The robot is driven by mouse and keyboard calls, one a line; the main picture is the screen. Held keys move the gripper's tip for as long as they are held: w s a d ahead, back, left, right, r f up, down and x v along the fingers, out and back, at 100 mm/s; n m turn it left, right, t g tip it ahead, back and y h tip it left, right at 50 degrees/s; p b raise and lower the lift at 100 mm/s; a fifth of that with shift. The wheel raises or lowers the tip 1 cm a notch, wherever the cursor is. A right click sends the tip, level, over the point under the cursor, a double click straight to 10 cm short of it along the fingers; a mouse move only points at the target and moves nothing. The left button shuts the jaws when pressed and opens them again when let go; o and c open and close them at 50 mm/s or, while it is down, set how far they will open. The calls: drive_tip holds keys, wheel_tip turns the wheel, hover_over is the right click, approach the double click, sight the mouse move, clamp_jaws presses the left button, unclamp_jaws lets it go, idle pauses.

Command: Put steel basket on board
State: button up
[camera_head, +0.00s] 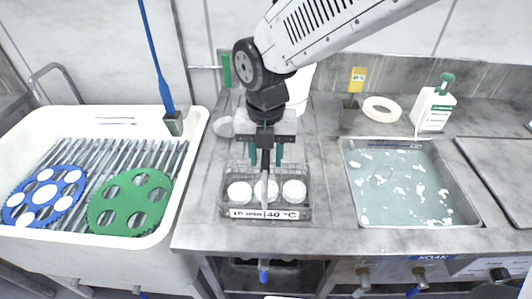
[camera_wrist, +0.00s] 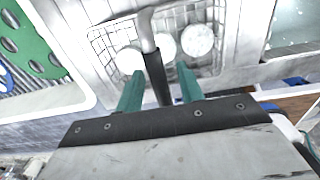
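The steel basket (camera_head: 307,205) is a wire basket on the metal counter, with white round pucks (camera_head: 294,191) inside and a "40 °C" label on its front. It also shows in the wrist view (camera_wrist: 103,42). Its upright handle (camera_wrist: 148,32) has a dark grip (camera_wrist: 158,80). My gripper (camera_head: 265,160) is above the basket, pointing down. In the wrist view its green fingers (camera_wrist: 160,92) stand on either side of the dark grip, with gaps on both sides. I cannot tell which surface is the board.
At left a white basin (camera_head: 196,150) has a slatted rack with a blue disc (camera_head: 44,197) and a green disc (camera_head: 130,202). A water-filled sink (camera_head: 400,190) is at right. A white bottle (camera_head: 433,108), a ring (camera_head: 381,109) and a dark cup (camera_head: 350,110) stand behind.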

wheel_tip(320, 180, up, 12)
drive_tip(key=shift+r, duration=0.15)
idle(0.5)
drive_tip(key=s+d+r+m, duration=0.1)
drive_tip(key=s+d+m, duration=0.1)
drive_tip(key=d+m, duration=0.75)
drive_tip(key=s+d+r+m, duration=0.1)
drive_tip(key=s+d+m, duration=0.1)
drive_tip(key=d+m, duration=0.7)
drive_tip(key=s+d+f+m+t, duration=0.1)
drive_tip(key=s+d+f+m, duration=0.2)
drive_tip(key=s+d+m, duration=0.8)
drive_tip(key=d+m, duration=0.1)
drive_tip(key=m, duration=0.6)
drive_tip(key=shift+d+f, duration=0.15)
drive_tip(key=shift+f, duration=0.25)
